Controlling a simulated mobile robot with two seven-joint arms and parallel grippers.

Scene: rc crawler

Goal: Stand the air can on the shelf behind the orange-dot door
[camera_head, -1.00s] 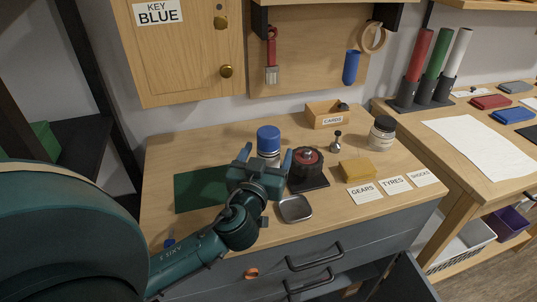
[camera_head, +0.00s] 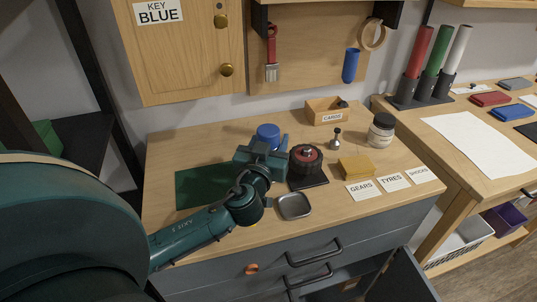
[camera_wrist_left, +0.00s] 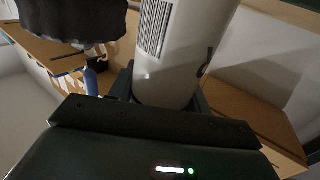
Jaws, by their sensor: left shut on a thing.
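In the left wrist view the can is a white cylinder (camera_wrist_left: 182,45) with a barcode. My left gripper (camera_wrist_left: 165,92) is shut on the can's body, which looks upright on the bench; I cannot tell if it touches the bench. A wooden cabinet door (camera_head: 185,55) with a KEY BLUE label and brass knob is closed at the upper left. A grey door (camera_head: 402,285) stands open below the bench. I see no orange dot on either. My right gripper is not in view.
A black-and-red wheel (camera_head: 306,160) stands right beside my left gripper. A metal dish (camera_head: 294,206), yellow block (camera_head: 356,168), jar (camera_head: 381,130), small metal bottle (camera_head: 336,140) and CARDS box (camera_head: 327,113) are around it. A green mat (camera_head: 200,187) lies left.

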